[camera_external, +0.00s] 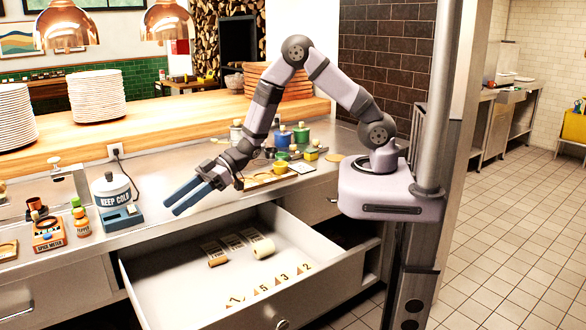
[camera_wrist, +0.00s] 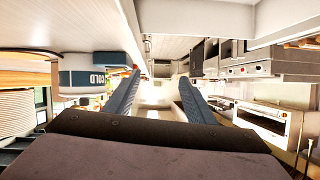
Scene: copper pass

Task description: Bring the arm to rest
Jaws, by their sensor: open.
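My gripper (camera_external: 186,198) is open and empty in the external view. Its two blue fingers point left and slightly down, above the steel counter (camera_external: 150,180) near its front edge. The arm is bent in an arch, with its base at the right end of the counter. In the wrist view my gripper (camera_wrist: 155,98) shows two blue fingers spread apart with nothing between them.
An open drawer (camera_external: 160,284) below holds two rolls and several numbered tags. A "KEEP COLD" container (camera_external: 110,190) stands left of my fingers, and also shows in the wrist view (camera_wrist: 85,78). A spice meter (camera_external: 48,234) and bottles stand farther left. Colored pots (camera_external: 282,138) stand behind the arm.

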